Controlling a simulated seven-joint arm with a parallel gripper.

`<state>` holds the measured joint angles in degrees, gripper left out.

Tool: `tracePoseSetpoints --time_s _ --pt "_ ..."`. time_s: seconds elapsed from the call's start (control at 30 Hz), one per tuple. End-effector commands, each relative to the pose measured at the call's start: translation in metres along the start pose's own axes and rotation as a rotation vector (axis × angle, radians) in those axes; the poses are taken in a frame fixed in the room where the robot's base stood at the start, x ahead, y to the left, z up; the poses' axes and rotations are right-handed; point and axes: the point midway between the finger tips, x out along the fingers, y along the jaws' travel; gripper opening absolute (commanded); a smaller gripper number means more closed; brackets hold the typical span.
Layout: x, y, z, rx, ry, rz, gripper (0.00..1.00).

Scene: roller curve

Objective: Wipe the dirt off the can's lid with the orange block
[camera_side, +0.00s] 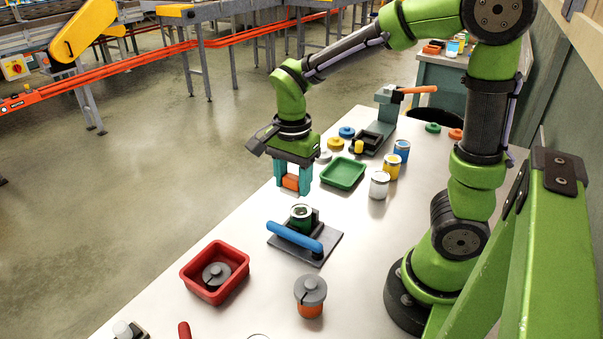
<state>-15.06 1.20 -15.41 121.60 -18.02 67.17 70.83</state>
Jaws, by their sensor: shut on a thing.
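The orange block (291,182) is between the teal fingers of my gripper (293,182), which is shut on it. My gripper points down and holds the block above the table, behind the can in this view. A dark green can (301,217) stands upright in a dark grey fixture (317,246) with a blue bar (295,237) across its front. The can's lid (301,210) faces up and looks pale with a darker area. The lid is too small to tell how much dirt is on it. The block and the can are apart.
A green tray (343,173) lies right of my gripper. White (379,186), yellow (392,167) and blue (401,151) cans stand further right. A red bin (215,272) and a grey-topped orange jar (310,296) are in front. A grey press (385,115) stands behind.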

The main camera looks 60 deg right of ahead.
Motion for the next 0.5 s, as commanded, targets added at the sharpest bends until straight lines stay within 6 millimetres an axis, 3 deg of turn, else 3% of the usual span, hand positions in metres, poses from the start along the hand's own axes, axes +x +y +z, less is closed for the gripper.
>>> tracePoseSetpoints --time_s 0.5 --pt "0.045 0.001 0.0 0.004 0.0 0.003 0.24"
